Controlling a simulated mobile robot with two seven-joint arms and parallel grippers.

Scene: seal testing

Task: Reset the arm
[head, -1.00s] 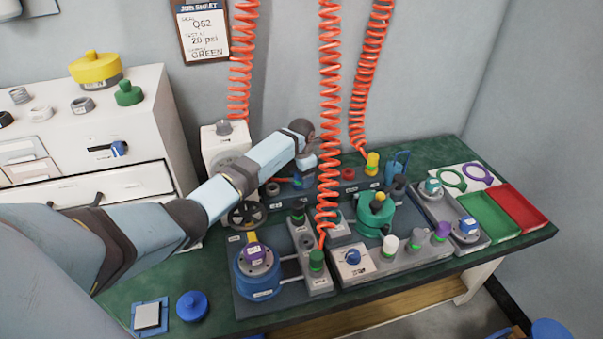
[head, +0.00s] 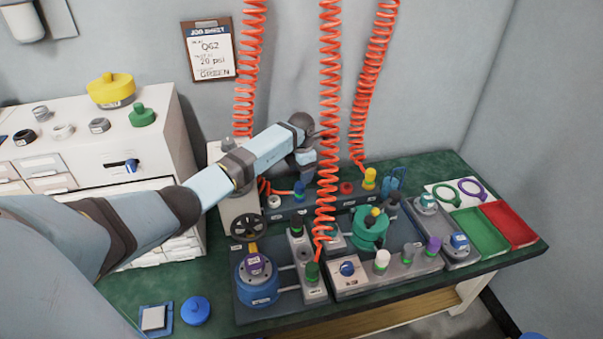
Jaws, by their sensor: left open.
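My left arm comes in from the left and reaches over the back of the green bench (head: 215,270). Its pale blue forearm bends down at a dark joint near the middle hose. My left gripper (head: 306,172) is small and partly lost behind the coiled hose, above the back row of fittings; its jaws look open, with nothing seen in them. My right gripper is not in view.
Orange coiled hoses (head: 327,100) hang in front of the wall. A blue pot (head: 257,291), a green pot (head: 369,236) and several knobs crowd the bench. Green (head: 478,229) and red (head: 511,223) trays lie at right. A white drawer cabinet (head: 155,146) stands left.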

